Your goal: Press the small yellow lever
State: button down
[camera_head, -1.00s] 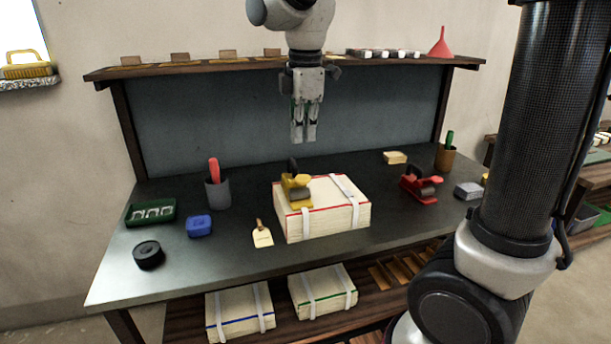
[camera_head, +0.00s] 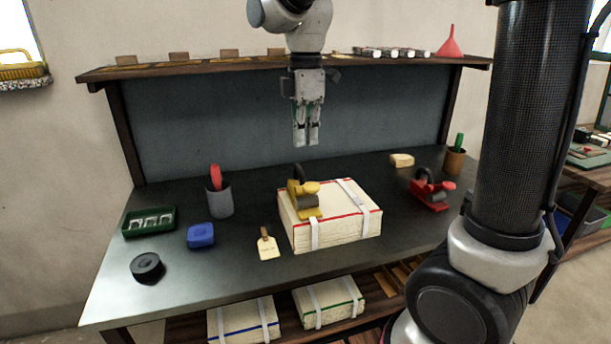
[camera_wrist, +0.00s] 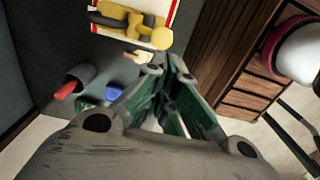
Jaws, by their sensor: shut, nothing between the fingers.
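A yellow device (camera_head: 303,197) with a small yellow lever (camera_head: 312,187) and a dark curved handle sits on top of a strapped cream stack of cloth (camera_head: 345,222) on the workbench. In the wrist view the yellow device (camera_wrist: 128,22) is near the top edge, and its rounded yellow end (camera_wrist: 161,38), perhaps the lever, points right. My gripper (camera_head: 307,143) hangs fingers down, shut and empty, in the air above the bench and apart from the device. In the wrist view my gripper's fingers (camera_wrist: 168,95) are in the middle.
A red device (camera_head: 432,194) stands to the right on the bench. A grey cup (camera_head: 220,202), a blue block (camera_head: 201,236), a black roll (camera_head: 147,267), a green tray (camera_head: 150,222) and a tag (camera_head: 268,248) lie left. A shelf (camera_head: 215,70) runs behind my gripper.

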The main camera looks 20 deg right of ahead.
aim_at(306, 186)
notch_tip(306, 186, down, 10)
jog(key=shift+f, duration=0.2)
dwell(0.5)
